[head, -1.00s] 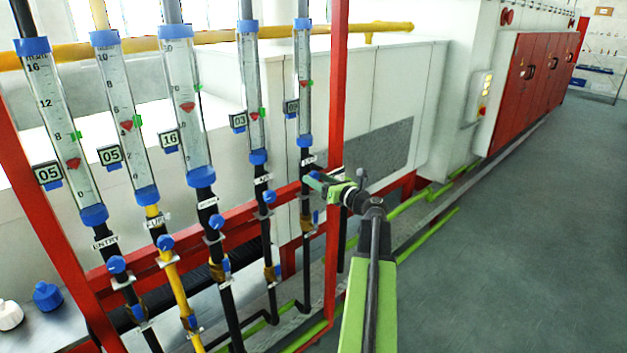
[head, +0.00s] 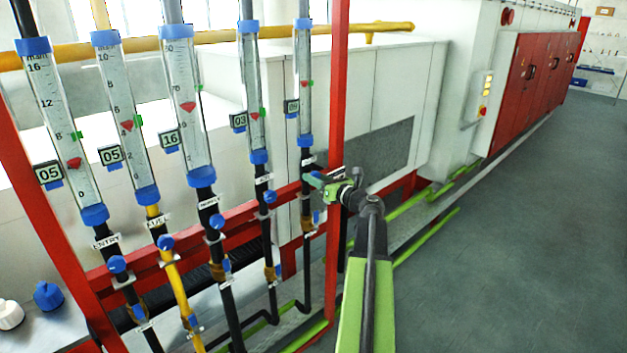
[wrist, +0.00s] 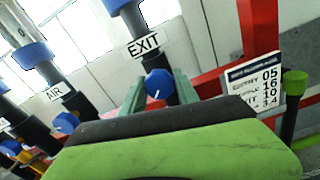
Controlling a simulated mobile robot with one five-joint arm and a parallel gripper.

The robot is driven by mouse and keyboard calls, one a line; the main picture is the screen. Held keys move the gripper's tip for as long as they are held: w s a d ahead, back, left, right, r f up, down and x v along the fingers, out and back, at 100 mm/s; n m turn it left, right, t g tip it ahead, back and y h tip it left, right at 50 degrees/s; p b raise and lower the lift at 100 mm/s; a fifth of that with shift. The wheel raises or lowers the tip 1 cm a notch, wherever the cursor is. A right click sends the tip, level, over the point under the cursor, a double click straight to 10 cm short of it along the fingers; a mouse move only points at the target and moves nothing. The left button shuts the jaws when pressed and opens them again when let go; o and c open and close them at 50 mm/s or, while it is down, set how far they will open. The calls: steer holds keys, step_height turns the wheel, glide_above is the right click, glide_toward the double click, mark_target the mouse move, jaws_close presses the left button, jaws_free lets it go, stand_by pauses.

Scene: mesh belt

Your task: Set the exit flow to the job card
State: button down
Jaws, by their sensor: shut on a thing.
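The exit flow tube (head: 303,60) is the rightmost of several glass tubes in the head view. Its small red float (head: 305,84) sits above a green marker (head: 310,112), and its tag is too small to read surely. Below it, my gripper (wrist: 158,92) is shut on the blue exit knob (wrist: 158,82), one finger on each side, just under the EXIT label (wrist: 144,45). In the head view my gripper (head: 315,182) partly hides that knob. The white job card (wrist: 255,85) is right of the knob in the wrist view; its figures are partly blurred.
The blue AIR knob (wrist: 65,122) is left of my gripper. Other tubes and knobs stand further left on the red frame (head: 338,120). A green-capped post (wrist: 293,85) is at the right. Open grey floor (head: 500,230) lies right of the frame.

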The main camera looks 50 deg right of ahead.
steer(key=n, duration=0.5)
steer(key=c, duration=0.9)
jaws_free()
steer(key=s+a, duration=0.1)
steer(key=s, duration=1.6)
steer(key=shift+s+a, duration=0.15)
steer(key=shift+s, duration=0.05)
